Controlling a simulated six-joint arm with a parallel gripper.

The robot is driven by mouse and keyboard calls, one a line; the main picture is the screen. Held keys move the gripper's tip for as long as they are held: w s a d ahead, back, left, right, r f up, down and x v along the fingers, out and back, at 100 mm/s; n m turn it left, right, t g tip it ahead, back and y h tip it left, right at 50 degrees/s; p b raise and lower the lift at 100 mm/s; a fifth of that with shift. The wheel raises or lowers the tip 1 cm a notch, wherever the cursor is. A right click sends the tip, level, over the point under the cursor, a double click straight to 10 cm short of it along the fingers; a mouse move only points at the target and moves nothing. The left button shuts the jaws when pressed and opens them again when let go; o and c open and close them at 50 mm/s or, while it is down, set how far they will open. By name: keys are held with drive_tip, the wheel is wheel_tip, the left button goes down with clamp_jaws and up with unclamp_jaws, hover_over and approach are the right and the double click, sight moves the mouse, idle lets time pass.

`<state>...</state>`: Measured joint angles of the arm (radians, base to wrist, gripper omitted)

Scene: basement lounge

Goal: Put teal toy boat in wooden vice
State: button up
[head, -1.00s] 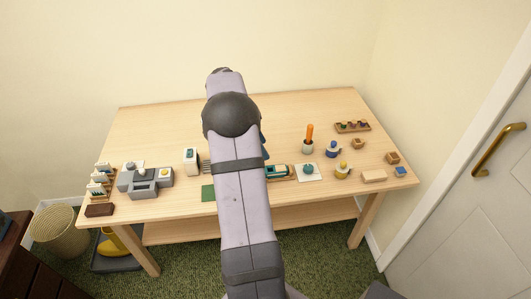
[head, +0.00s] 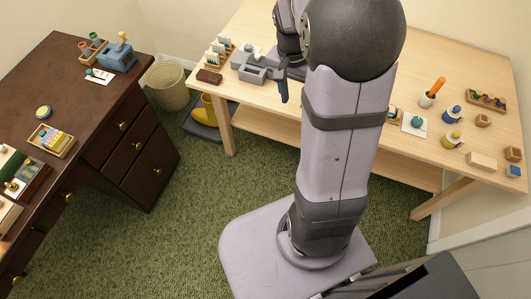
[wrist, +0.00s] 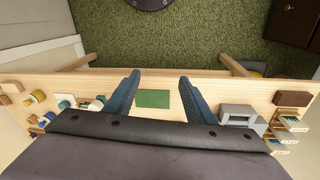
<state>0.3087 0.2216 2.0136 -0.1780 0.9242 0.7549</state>
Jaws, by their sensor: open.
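My gripper (wrist: 160,96) is open and empty in the wrist view, its two blue fingers apart above the table's edge with a green mat between them in the picture. In the head view a blue finger (head: 283,86) shows near the grey block set. A small teal thing (head: 416,121) sits on a white card right of my arm; it also shows in the wrist view (wrist: 64,104). Another teal piece (head: 393,114) is mostly hidden behind my arm. I cannot tell which is the boat. No wooden vice is clearly recognisable.
The light wooden table (head: 440,70) holds a grey block set (head: 255,66), a card rack (head: 218,50), an orange-handled tool (head: 432,93) and wooden blocks (head: 482,161). A dark desk (head: 60,95) at left carries a blue-grey device (head: 118,57). Green carpet lies between.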

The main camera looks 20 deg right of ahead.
drive_tip(key=s+a+f+n+y, duration=0.1)
drive_tip(key=s+a+f+n, duration=0.2)
drive_tip(key=s+a+n, duration=0.8)
drive_tip(key=a, duration=0.3)
drive_tip(key=shift+t, duration=0.3)
drive_tip(key=shift+a, duration=0.1)
wheel_tip(320, 180, up, 7)
drive_tip(key=p, duration=0.7)
wheel_tip(320, 180, down, 23)
drive_tip(key=b, duration=2.2)
drive_tip(key=shift+b, duration=0.4)
drive_tip(key=shift+c, duration=0.2)
